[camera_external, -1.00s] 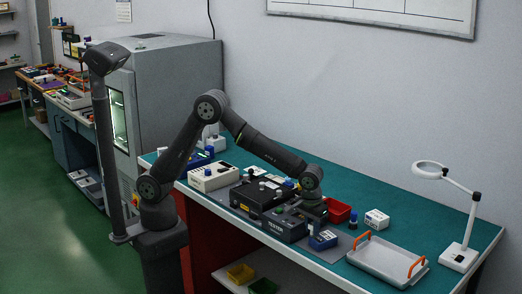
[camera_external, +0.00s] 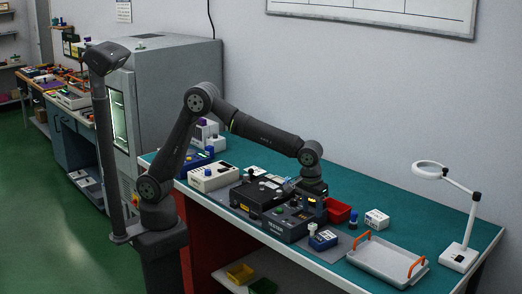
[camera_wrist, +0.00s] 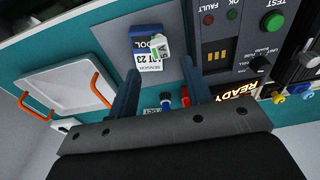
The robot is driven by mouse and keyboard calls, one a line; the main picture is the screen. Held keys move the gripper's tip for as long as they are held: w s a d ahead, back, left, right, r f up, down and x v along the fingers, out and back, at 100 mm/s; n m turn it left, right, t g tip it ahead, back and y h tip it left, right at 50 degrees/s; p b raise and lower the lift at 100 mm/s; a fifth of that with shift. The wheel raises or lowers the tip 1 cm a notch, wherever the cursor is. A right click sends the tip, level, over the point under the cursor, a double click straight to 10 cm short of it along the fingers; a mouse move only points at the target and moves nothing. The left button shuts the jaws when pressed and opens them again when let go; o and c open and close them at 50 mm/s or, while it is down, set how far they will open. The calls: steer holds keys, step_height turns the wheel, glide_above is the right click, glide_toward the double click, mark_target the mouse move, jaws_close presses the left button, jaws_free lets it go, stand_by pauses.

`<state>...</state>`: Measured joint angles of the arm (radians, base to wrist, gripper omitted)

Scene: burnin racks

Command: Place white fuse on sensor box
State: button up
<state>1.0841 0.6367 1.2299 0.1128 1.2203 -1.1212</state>
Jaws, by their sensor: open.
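The sensor box (camera_external: 323,240) is a small blue box with a white label at the front edge of the bench, right of the black tester. It also shows at the top of the wrist view (camera_wrist: 145,32). The white fuse (camera_wrist: 160,47), with green markings, is on the sensor box near its label; its white top shows in the external view (camera_external: 312,228). I cannot tell whether it stands upright or leans. My gripper (camera_external: 313,200) is above and behind the box, open and empty. In the wrist view its fingers (camera_wrist: 160,75) are apart, with the fuse beyond them.
The black tester (camera_external: 287,222) has a lit READY display (camera_wrist: 238,92) and a green TEST button (camera_wrist: 272,20). A red bin (camera_external: 338,210), a blue-capped bottle (camera_external: 353,220) and a white box (camera_external: 377,219) stand nearby. A tray with orange handles (camera_external: 385,266) and a ring lamp (camera_external: 460,256) are to the right.

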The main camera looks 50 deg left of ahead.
mark_target(313, 224)
steer(key=shift+s+r, duration=0.15)
steer(key=shift+r, duration=0.75)
steer(key=shift+s+r, duration=0.1)
steer(key=shift+r, duration=0.8)
steer(key=shift+f, duration=0.1)
steer(key=f, duration=0.4)
steer(key=w+f, duration=0.1)
steer(key=f, duration=0.7)
steer(key=shift+w+f, duration=0.1)
steer(key=shift+w, duration=0.1)
step_height(313, 224, up, 3)
steer(key=shift+f, duration=0.1)
steer(key=shift+r, duration=0.7)
